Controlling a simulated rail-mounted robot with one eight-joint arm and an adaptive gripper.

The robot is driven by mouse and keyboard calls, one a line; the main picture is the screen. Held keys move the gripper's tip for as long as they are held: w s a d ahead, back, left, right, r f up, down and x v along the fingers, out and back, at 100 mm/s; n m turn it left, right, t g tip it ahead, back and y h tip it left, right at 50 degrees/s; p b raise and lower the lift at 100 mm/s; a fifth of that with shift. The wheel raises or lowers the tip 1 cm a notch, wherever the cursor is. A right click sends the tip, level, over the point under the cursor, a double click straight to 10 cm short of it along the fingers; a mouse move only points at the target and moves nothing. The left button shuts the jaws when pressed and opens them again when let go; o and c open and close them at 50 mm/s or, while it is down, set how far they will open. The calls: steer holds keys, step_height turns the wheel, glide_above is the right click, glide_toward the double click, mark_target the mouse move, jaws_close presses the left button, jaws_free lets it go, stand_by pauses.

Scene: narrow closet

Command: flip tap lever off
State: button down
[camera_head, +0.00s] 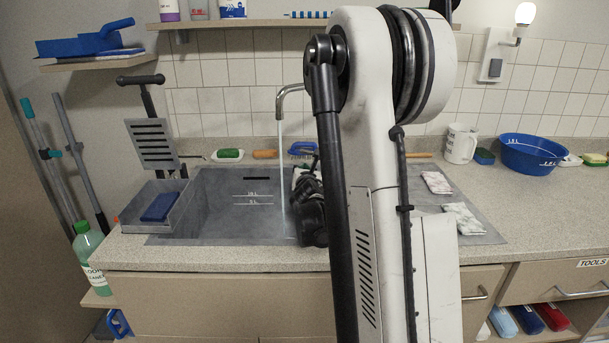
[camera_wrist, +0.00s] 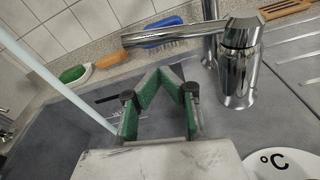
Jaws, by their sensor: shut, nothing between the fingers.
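The chrome tap stands behind the sink. Its spout (camera_head: 289,89) shows in the head view with a thin water stream (camera_head: 281,150) falling into the sink (camera_head: 225,200). In the wrist view the tap body (camera_wrist: 238,85) is upper right, and a chrome lever bar (camera_wrist: 185,33) reaches left from its top. The water stream (camera_wrist: 55,75) crosses the left side. My gripper (camera_wrist: 160,75) is shut and empty, its green-padded fingers below the bar in the picture and left of the tap body. I cannot tell whether it touches the lever. In the head view my arm hides the tap body and lever.
A white °C disc (camera_wrist: 280,163) is at lower right. A mug (camera_head: 461,144) and blue basin (camera_head: 532,154) stand on the right counter.

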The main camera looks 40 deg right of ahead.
steer(key=shift+s+r, duration=0.3)
steer(key=shift+r, duration=0.55)
steer(key=shift+s+r, duration=0.25)
steer(key=shift+r, duration=0.55)
steer(key=shift+a+r, duration=0.1)
steer(key=shift+a, duration=0.05)
